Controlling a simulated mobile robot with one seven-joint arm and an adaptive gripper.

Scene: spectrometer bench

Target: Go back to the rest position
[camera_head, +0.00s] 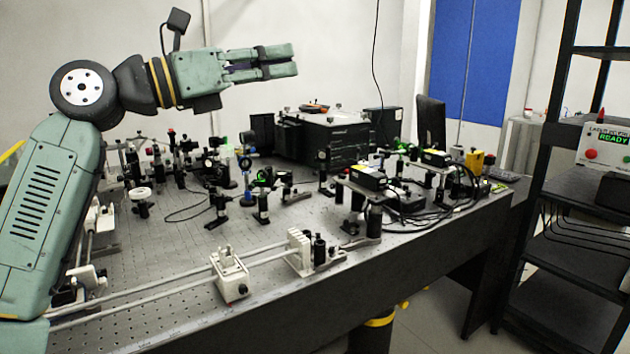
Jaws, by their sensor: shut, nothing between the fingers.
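My gripper (280,62) is at the upper middle of the head view, raised well above the optical bench (330,225). Its two fingers point to the right, and it is shut with nothing held. My green arm (45,200) comes up from the left edge, bends at a dark elbow joint, and runs roughly level to the gripper. The gripper touches nothing on the bench. No marker of a rest position shows.
The bench carries several optic mounts, a large black spectrometer box (320,140), and a rail with a white carriage (230,272). A black shelf rack (560,270) with a laser panel (605,145) stands at right. A cable (375,60) hangs right of the gripper.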

